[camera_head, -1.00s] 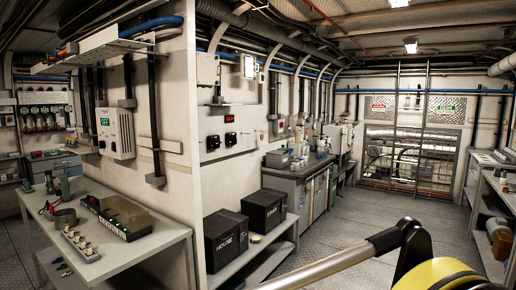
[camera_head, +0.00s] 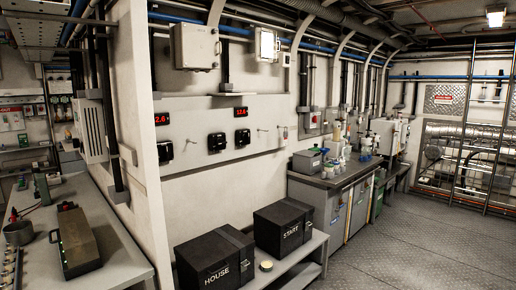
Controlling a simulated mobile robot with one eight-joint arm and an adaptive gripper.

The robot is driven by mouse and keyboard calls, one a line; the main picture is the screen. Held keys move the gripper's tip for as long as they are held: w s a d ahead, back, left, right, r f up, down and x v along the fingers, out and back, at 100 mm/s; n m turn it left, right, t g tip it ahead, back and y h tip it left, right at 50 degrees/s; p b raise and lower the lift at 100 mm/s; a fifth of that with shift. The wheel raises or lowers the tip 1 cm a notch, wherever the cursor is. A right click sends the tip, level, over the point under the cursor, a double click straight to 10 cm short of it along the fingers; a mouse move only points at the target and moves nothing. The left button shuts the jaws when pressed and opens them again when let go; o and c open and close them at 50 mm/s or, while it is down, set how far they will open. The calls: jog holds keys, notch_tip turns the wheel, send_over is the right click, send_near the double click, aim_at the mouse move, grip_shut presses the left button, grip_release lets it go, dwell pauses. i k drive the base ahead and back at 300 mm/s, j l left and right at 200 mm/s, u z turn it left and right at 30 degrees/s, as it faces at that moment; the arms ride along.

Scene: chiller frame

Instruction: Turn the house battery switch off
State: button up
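A white wall panel carries several black switches above two black battery boxes. One switch (camera_head: 165,152) is at the panel's left, a second switch (camera_head: 217,140) is in the middle, and a third switch (camera_head: 242,137) is just right of it. Their labels and knob positions are too small to read, so I cannot tell which one is the house switch. The box marked HOUSE (camera_head: 215,262) sits below on a low shelf, with the box marked START (camera_head: 284,228) right of it. My gripper is not in view.
Red displays (camera_head: 241,113) sit above the switches. The low shelf (camera_head: 318,243) juts out below the panel. A workbench (camera_head: 125,262) with a dark device (camera_head: 77,240) stands at the left. A counter (camera_head: 335,178) holds containers. The floor (camera_head: 400,245) at right is clear.

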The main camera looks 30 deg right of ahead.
aim_at(164, 153)
jog(key=i+l+u, duration=0.15)
jog(key=i+l, duration=0.3)
jog(key=i, duration=0.25)
jog(key=i+l+u, duration=0.2)
jog(key=i+l, duration=0.3)
jog(key=i, duration=0.15)
